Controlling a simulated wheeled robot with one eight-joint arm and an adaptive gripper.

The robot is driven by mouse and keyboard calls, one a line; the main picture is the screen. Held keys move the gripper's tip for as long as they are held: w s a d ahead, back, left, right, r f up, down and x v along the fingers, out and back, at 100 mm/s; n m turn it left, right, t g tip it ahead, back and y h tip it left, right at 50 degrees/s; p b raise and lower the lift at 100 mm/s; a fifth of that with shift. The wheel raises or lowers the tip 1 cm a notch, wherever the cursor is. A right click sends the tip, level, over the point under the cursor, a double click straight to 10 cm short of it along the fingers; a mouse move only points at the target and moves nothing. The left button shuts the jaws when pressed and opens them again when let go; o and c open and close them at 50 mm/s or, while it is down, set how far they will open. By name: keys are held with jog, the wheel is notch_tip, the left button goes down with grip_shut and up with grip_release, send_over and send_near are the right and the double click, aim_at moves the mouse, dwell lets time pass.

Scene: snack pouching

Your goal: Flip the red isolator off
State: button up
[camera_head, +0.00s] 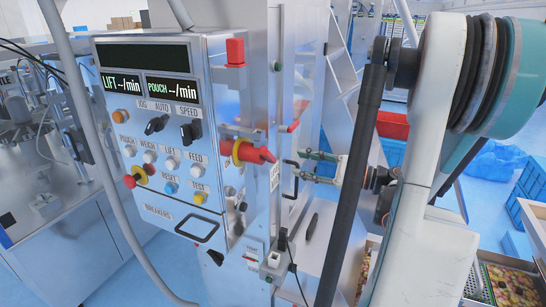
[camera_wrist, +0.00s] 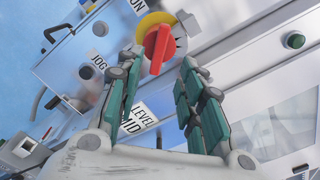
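The red isolator (camera_head: 252,153) is a red rotary handle on a yellow disc, mounted on the right side of the grey control box. In the wrist view the red handle (camera_wrist: 158,48) stands nearly upright in the picture, slightly tilted, with the yellow disc behind it. My gripper (camera_head: 300,167) is to the right of the handle, pointing at it with a gap between. In the wrist view my gripper (camera_wrist: 159,70) is open, its green-padded fingers either side of the handle's line. Nothing is between the pads. The handle's markings are too small to read.
A red block (camera_head: 235,52) sits above the isolator. A clear machine door and small handles lie close to my gripper. Blue crates (camera_head: 535,190) stand at the right.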

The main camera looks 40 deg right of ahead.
aim_at(272, 157)
jog(key=x, duration=1)
jog(key=shift+d, duration=0.1)
grip_shut()
